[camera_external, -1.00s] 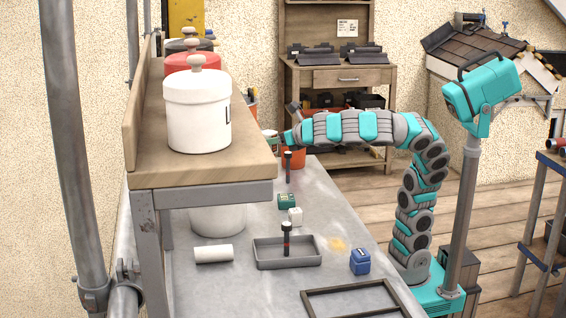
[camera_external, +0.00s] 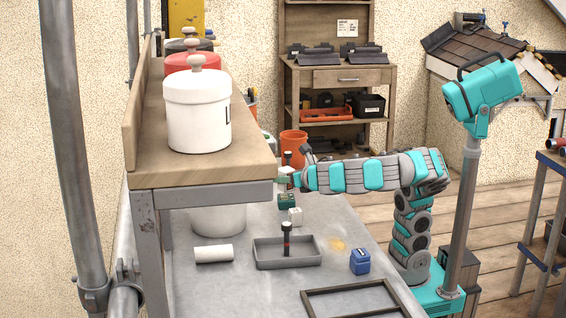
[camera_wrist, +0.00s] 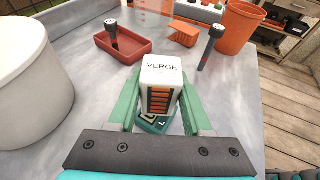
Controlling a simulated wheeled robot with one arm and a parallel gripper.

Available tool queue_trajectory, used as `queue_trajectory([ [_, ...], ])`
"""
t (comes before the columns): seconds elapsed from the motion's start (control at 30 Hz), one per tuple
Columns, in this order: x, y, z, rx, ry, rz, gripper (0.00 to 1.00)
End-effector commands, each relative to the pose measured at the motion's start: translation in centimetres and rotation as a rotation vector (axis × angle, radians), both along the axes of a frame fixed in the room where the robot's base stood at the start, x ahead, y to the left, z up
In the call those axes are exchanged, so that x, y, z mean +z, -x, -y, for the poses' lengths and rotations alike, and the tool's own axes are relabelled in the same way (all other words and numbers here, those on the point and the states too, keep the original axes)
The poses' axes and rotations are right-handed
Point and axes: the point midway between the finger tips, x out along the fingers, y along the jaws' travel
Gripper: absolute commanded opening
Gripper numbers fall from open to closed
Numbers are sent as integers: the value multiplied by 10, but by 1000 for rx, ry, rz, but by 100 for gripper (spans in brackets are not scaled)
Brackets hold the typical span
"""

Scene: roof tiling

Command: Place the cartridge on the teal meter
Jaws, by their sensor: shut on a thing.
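My gripper (camera_wrist: 163,108) is shut on the cartridge (camera_wrist: 162,78), a white box marked VERGE with orange bars on its near side. The teal meter (camera_wrist: 153,123) is a dark green block on the bench, directly below the cartridge and partly hidden by it in the wrist view. I cannot tell whether the cartridge touches the meter. In the external view my gripper (camera_external: 286,179) is just above the teal meter (camera_external: 287,201), and the cartridge is hard to make out there.
A white block (camera_external: 295,216) stands close to the meter. A grey tray (camera_external: 262,259), a white roll (camera_external: 213,254), a blue block (camera_external: 360,262) and a dark frame (camera_external: 318,297) lie nearer. A wooden shelf (camera_external: 230,170) overhangs the bench's left. An upright tool (camera_wrist: 211,47) stands beyond.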

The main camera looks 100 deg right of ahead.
Motion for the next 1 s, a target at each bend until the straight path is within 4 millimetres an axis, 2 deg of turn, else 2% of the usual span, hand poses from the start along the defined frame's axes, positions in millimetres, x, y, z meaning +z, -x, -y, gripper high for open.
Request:
queue_trajectory([
  [0.13,-20,1,2,-5,1,-4,0],
  [0.5,-23,1,1,-2,0,-2,0],
  [0.53,-24,1,1,-2,0,-2,50],
  [0.8,-23,0,1,-2,0,-2,79],
  [1.0,-23,0,1,-2,0,-2,79],
])
